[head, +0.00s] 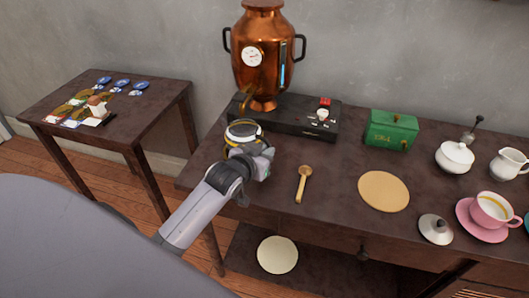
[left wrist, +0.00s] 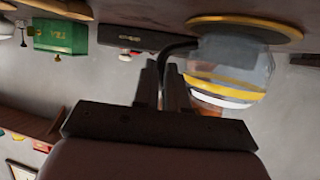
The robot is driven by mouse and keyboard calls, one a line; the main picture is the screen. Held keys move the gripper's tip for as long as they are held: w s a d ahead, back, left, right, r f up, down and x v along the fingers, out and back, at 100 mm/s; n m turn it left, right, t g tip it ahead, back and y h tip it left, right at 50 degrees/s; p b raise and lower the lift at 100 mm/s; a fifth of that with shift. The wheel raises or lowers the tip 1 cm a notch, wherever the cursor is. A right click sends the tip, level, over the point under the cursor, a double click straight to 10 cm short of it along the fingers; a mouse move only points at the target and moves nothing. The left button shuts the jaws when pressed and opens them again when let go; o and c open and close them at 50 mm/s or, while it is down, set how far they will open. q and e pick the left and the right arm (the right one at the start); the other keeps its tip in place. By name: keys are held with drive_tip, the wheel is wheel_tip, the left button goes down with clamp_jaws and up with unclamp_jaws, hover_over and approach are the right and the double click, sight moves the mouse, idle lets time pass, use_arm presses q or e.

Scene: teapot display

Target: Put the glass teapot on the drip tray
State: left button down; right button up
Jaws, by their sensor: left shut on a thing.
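The glass teapot (head: 243,132) is at the left end of the dark table, in front of the copper urn. In the left wrist view, which looks upside down, the clear teapot (left wrist: 228,78) has a yellow band and a black handle. My left gripper (head: 256,163) is shut on that handle; its fingers (left wrist: 162,82) meet at the handle's end. A round tan-rimmed piece (left wrist: 245,26) adjoins the teapot; I cannot tell whether it belongs to it. A low black platform (head: 325,131) under the urn may include the drip tray. Whether the teapot touches the table is unclear.
The copper urn (head: 264,55) rises behind the teapot. A wooden spoon (head: 303,183), a round tan mat (head: 383,191), a green tin (head: 391,130), a lid (head: 436,228) and a pink cup (head: 491,211) lie to the right. Bare tabletop lies around the spoon.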

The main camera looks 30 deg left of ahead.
use_arm(q)
drive_tip(key=shift+r, duration=0.1)
drive_tip(key=c, duration=1.2)
unclamp_jaws()
drive_tip(key=shift+f, duration=0.2)
drive_tip(key=shift+r, duration=0.15)
drive_tip(key=p+v, duration=0.1)
drive_tip(key=v, duration=1.1)
drive_tip(key=shift+s+d+f+m+g+h+p, duration=0.5)
drive_tip(key=shift+s+d+f, duration=0.85)
drive_tip(key=shift+s+f, duration=1.05)
drive_tip(key=shift+s+d+f+m+g+h+p, duration=0.45)
drive_tip(key=shift+s+d+f, duration=0.9)
drive_tip(key=shift+s+f, duration=1.1)
drive_tip(key=shift+s+d+f+m+g+h+p, duration=0.35)
drive_tip(key=shift+s+d+f+g, duration=0.3)
drive_tip(key=shift+s+d+f, duration=1.25)
